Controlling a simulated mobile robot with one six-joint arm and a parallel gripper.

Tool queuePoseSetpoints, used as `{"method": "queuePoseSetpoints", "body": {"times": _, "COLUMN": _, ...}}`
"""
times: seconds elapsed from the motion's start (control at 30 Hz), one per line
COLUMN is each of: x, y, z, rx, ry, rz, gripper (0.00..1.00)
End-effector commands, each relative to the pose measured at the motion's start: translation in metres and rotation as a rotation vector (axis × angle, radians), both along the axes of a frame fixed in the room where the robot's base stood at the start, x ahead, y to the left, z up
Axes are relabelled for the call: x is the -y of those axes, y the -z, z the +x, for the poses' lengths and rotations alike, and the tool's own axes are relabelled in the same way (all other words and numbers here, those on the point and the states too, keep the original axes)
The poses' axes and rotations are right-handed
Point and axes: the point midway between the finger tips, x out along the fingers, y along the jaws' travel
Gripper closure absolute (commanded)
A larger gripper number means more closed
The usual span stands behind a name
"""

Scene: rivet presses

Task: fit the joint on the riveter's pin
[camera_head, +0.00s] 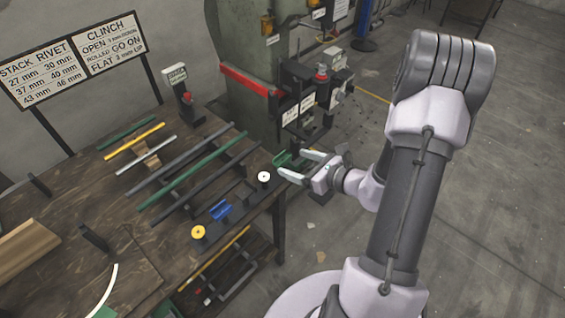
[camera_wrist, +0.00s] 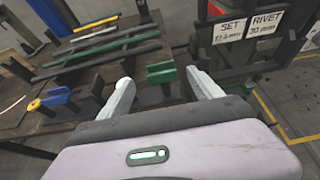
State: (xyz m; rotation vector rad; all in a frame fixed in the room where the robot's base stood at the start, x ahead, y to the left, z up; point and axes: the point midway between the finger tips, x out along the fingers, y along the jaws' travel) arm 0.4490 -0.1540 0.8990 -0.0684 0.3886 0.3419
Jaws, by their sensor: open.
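My gripper (camera_head: 295,163) is open and empty at the right edge of the workbench. A small green channel-shaped piece (camera_head: 287,159), possibly the joint, sits at the bench edge by the fingertips. In the wrist view, the green piece (camera_wrist: 162,74) shows ahead, between the two open fingers (camera_wrist: 158,85), apart from them. A similar blue piece (camera_head: 220,210) lies further along the dark edge rail. The riveter (camera_head: 257,60) is a grey-green press with a red bar, standing behind the bench. Its label plates (camera_wrist: 247,27) show in the wrist view. I cannot make out its pin.
A white round cap (camera_head: 264,177) and a yellow one (camera_head: 198,232) sit on the rail. Long green and dark bars (camera_head: 192,170) lie across the workbench (camera_head: 130,215). A sign board (camera_head: 75,58) stands at the back left. The floor to the right is open.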

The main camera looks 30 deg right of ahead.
Motion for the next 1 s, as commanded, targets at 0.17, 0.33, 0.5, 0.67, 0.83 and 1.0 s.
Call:
{"method": "queuePoseSetpoints", "body": {"times": 0.17, "x": -0.011, "y": 0.019, "z": 0.031, "rx": 0.001, "ry": -0.005, "rz": -0.001, "gripper": 0.25}}
{"method": "queuePoseSetpoints", "body": {"times": 0.33, "x": -0.014, "y": 0.020, "z": 0.041, "rx": 0.000, "ry": -0.002, "rz": 0.000, "gripper": 0.25}}
{"method": "queuePoseSetpoints", "body": {"times": 0.5, "x": -0.014, "y": 0.019, "z": 0.041, "rx": 0.000, "ry": -0.002, "rz": 0.001, "gripper": 0.31}}
{"method": "queuePoseSetpoints", "body": {"times": 0.67, "x": -0.014, "y": 0.019, "z": 0.041, "rx": 0.000, "ry": -0.002, "rz": 0.001, "gripper": 0.63}}
{"method": "queuePoseSetpoints", "body": {"times": 0.83, "x": -0.014, "y": 0.019, "z": 0.041, "rx": 0.001, "ry": -0.002, "rz": 0.000, "gripper": 0.90}}
{"method": "queuePoseSetpoints", "body": {"times": 1.0, "x": -0.014, "y": 0.019, "z": 0.041, "rx": 0.000, "ry": -0.002, "rz": 0.000, "gripper": 0.90}}
